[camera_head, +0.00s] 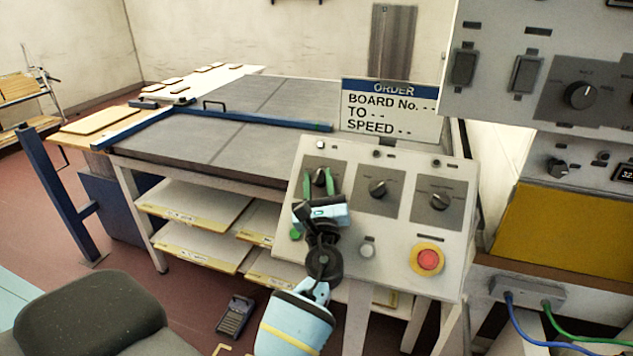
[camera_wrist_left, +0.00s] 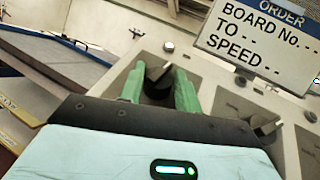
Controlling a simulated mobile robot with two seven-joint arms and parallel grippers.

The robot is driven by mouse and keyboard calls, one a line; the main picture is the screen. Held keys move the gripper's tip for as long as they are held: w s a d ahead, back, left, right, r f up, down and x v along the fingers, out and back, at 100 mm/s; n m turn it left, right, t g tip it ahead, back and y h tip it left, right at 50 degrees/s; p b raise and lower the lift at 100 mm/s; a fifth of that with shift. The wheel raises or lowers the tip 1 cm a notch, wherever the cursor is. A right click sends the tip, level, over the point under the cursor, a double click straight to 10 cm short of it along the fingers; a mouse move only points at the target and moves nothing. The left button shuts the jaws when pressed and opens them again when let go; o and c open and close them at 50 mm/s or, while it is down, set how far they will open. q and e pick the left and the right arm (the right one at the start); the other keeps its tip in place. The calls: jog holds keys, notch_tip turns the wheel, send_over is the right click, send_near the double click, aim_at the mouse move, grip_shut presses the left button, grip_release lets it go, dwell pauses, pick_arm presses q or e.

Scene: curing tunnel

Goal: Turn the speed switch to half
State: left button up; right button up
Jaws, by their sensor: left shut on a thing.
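A sloped white control panel (camera_head: 325,160) carries three dark rotary knobs in a row: a left knob (camera_head: 319,174), a middle knob (camera_head: 378,188) and a right knob (camera_head: 439,200). The knob labels are too small to read, so I cannot tell which is the speed switch. My left gripper (camera_head: 321,186) has its green fingers shut on the left knob. In the left wrist view the left knob (camera_wrist_left: 158,76) sits between the two fingers, its grey pointer showing above. My right gripper is out of view.
A red stop button (camera_head: 428,260) on a yellow base and a green button (camera_head: 296,234) are below the knobs. An order sign (camera_head: 391,108) stands behind the panel; its board, to and speed entries show dashes. A grey-topped table (camera_head: 215,140) stands behind left.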

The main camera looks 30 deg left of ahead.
pick_arm(q)
jog(key=shift+w+d+n+g+y, duration=0.1)
jog(key=shift+n+g+y, duration=1.2)
jog(key=shift+n+g, duration=0.4)
jog(key=o, duration=1)
jog(key=shift+c, duration=0.2)
jog(key=shift+n, duration=0.3)
